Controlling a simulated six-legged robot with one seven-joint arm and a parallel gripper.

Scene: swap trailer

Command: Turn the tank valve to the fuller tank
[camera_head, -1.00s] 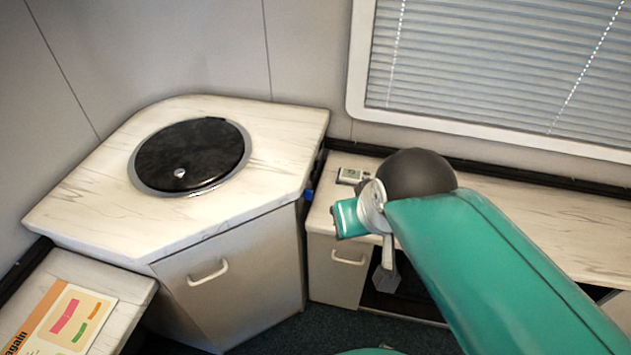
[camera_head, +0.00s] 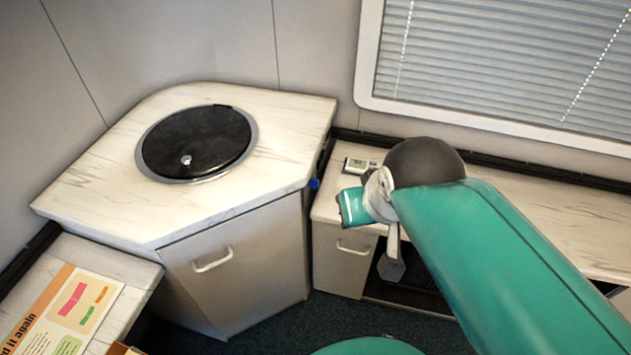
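No tank and no valve that I can make out for certain shows in this view. A small blue part (camera_head: 314,184) sticks out at the right side of the corner cabinet (camera_head: 235,280); it is too small to tell what it is. A small pale device with a display (camera_head: 356,165) lies on the right counter. My teal arm reaches in from the lower right, in front of that counter. Its far end has a grey piece hanging down, perhaps my gripper (camera_head: 392,262); its fingers cannot be made out.
The corner counter (camera_head: 75,190) holds a round black lid (camera_head: 196,142). A printed sheet (camera_head: 70,305) lies on the left counter. The right counter (camera_head: 560,220) runs under a blind-covered window (camera_head: 500,65). Dark floor (camera_head: 270,328) shows between the cabinets.

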